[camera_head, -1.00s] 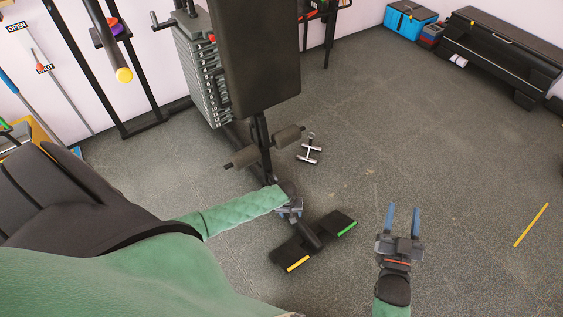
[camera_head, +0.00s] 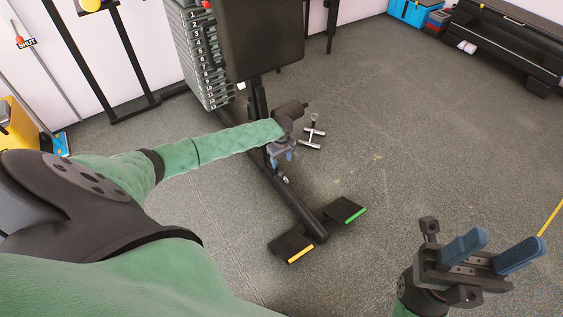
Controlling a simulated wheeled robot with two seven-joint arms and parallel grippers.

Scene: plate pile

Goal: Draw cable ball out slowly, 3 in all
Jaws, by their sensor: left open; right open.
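The weight machine's black base beam (camera_head: 302,206) runs along the floor to the foot plates. A small pale round piece (camera_head: 285,180) sits on the beam; it may be the cable ball, but it is too small to tell. My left gripper (camera_head: 283,159) is open and empty, with its blue fingers pointing down over the beam just above this piece. I cannot tell whether they touch it. My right gripper (camera_head: 512,238) is open and empty at the lower right, in front of bare floor.
The machine's black pad (camera_head: 258,38) and numbered weight stack (camera_head: 203,55) rise behind my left gripper. A chrome handle (camera_head: 314,131) lies on the floor to its right. Foot plates with yellow and green edges (camera_head: 348,208) lie in front. The floor right of centre is clear.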

